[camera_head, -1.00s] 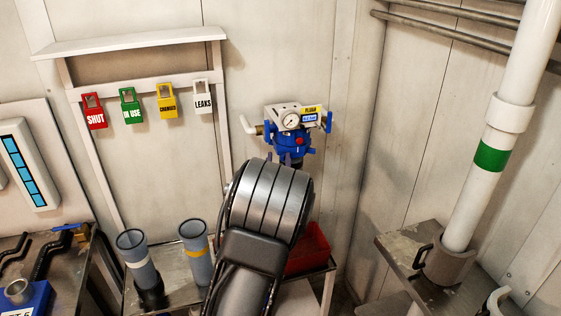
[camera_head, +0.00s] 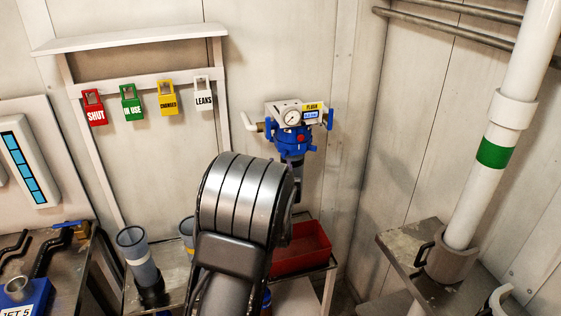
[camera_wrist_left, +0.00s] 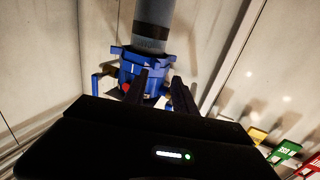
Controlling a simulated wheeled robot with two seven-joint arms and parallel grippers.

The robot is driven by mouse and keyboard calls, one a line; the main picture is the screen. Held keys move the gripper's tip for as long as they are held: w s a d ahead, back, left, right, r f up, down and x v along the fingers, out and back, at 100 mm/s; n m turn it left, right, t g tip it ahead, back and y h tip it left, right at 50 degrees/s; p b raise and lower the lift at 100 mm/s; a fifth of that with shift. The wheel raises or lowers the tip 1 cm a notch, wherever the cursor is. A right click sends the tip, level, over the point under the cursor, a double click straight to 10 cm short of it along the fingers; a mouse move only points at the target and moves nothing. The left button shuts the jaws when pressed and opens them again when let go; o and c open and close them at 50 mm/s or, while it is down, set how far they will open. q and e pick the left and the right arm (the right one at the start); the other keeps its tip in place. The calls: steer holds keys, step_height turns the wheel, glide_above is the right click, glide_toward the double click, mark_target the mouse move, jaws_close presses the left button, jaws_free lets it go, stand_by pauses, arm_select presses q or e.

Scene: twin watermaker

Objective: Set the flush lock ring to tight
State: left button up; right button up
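The flush unit (camera_head: 293,118) hangs on the back wall, with a white top, a round gauge and a small display labelled FLUSH. Its blue lock ring (camera_head: 291,140) sits under the white top, above a grey canister (camera_head: 292,160). In the left wrist view the unit appears upside down, with the blue ring (camera_wrist_left: 142,66) below the canister (camera_wrist_left: 152,25). My left gripper (camera_wrist_left: 158,82) is open, its two dark fingers apart and pointing at the ring. I cannot tell whether they touch it. In the head view my own arm hides the fingers. My right gripper is out of view.
A red tray (camera_head: 303,250) sits on a stand below the unit. A grey cup (camera_head: 138,255) stands to its left. Coloured tags, such as the red SHUT tag (camera_head: 95,110), hang under a shelf (camera_head: 130,40). A white pipe (camera_head: 500,130) stands at the right.

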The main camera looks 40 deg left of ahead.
arm_select(q)
steer(key=v, duration=0.3)
steer(key=shift+s, duration=0.2)
stand_by(0.3)
steer(key=s+d+f+m+g+h, duration=0.25)
steer(key=d+f+h, duration=0.25)
steer(key=d+f, duration=0.7)
steer(key=s+d+f+m+g+h, duration=0.2)
steer(key=s+d+f+g+h, duration=0.15)
steer(key=d+f, duration=0.85)
steer(key=s+d+f+g+h, duration=0.3)
steer(key=s+d+f, duration=0.5)
steer(key=s, duration=0.3)
steer(key=s+d+f+g+h, duration=0.3)
steer(key=s+d+f+g, duration=0.2)
steer(key=s+d+f, duration=0.3)
steer(key=s+m, duration=0.1)
steer(key=s, duration=0.2)
steer(key=shift+s+f, duration=0.25)
steer(key=shift+s, duration=0.15)
